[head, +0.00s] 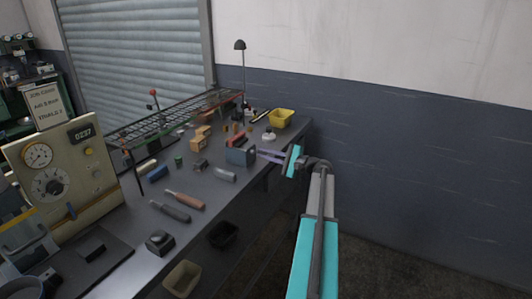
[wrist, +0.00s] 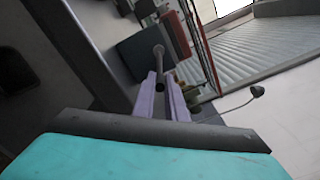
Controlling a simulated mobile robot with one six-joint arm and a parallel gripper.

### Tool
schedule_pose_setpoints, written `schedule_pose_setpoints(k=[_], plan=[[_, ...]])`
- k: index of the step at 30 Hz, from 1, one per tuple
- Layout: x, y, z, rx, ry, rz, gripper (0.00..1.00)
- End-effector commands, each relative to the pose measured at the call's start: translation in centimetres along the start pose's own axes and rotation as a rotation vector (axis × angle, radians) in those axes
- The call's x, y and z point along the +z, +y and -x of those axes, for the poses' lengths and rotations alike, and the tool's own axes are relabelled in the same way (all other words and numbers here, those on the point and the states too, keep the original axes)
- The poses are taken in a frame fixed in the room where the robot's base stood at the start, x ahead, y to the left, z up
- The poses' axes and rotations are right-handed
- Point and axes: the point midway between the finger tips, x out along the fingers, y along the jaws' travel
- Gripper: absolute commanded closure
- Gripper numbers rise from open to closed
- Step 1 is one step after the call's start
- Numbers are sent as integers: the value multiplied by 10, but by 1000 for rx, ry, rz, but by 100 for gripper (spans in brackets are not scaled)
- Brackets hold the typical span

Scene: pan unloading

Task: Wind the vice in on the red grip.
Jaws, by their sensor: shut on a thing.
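The vice (head: 240,156) is a blue-grey block near the bench's front edge, and its body also shows in the wrist view (wrist: 138,54). My gripper (head: 262,154) reaches it from the right. In the wrist view its two purple fingers (wrist: 163,90) are shut on the vice's handle (wrist: 159,62), a grey rod coming out of the body. A red piece (wrist: 176,34) shows just beyond the vice body. It looks like the red grip, but I cannot tell whether the jaws touch it.
A yellow bin (head: 281,118) stands at the far bench end, near a lamp (head: 241,64). A wire rack (head: 170,118) runs along the back. Tools with reddish (head: 184,199) and dark (head: 170,211) handles lie nearer. The floor right of the bench is clear.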

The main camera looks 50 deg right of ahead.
Motion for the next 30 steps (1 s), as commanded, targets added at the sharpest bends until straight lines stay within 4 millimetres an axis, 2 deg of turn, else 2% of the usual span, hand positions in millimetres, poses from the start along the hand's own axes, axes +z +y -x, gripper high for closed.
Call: schedule_pose_setpoints(k=[14, 15, 17, 18, 30], plan=[[0, 2, 0, 1, -1, -18, 100], [0, 2, 0, 1, -1, -17, 82], [0, 1, 0, 1, -1, -17, 72], [0, 1, 0, 1, -1, -17, 70], [0, 1, 3, 0, 0, -17, 70]])
